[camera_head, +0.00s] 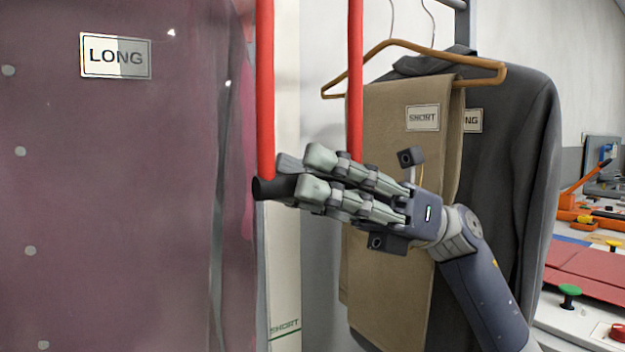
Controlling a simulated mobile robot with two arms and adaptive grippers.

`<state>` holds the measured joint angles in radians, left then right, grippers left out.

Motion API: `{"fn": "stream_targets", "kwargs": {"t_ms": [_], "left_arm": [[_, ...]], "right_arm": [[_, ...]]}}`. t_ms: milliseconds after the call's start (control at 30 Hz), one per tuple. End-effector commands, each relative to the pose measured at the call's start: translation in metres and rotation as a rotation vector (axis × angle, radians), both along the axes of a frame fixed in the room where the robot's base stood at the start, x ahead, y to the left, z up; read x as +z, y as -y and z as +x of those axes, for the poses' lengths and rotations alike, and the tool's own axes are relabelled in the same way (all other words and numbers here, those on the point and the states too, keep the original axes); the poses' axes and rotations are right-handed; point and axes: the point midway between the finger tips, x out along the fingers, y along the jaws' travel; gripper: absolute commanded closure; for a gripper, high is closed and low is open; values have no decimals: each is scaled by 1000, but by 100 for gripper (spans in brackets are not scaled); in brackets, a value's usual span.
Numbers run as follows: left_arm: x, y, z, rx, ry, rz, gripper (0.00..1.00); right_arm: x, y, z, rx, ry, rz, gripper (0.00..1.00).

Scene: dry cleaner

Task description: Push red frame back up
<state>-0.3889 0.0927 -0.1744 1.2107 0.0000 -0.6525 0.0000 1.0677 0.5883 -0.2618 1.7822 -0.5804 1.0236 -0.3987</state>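The red frame shows as two upright red bars, a left bar (265,90) and a right bar (355,75), both running out of the top of the view. A dark crossbar or grip (272,188) sits at their lower end, its left end showing past the left bar. My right gripper (315,172) is at this lower end, its fingers pointing left along the dark bar and covering most of it. The fingers look close together, but I cannot tell whether they close on the bar or only lie against it. My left gripper is not in view.
A purple garment cover with a LONG label (115,56) fills the left. Tan trousers (385,200) and a dark jacket (515,170) hang close behind my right arm. A pressing station with a green knob (569,291) and red button stands at the right.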

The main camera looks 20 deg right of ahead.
Motion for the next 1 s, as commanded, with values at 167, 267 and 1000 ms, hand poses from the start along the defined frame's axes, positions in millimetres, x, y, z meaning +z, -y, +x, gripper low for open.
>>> {"fn": "stream_targets", "kwargs": {"t_ms": [167,267,1000], "left_arm": [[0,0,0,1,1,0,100],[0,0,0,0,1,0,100],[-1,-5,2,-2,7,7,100]], "right_arm": [[-8,17,6,-4,-4,1,62],[-14,34,10,-4,-5,1,62],[-32,66,14,3,12,8,62]]}}
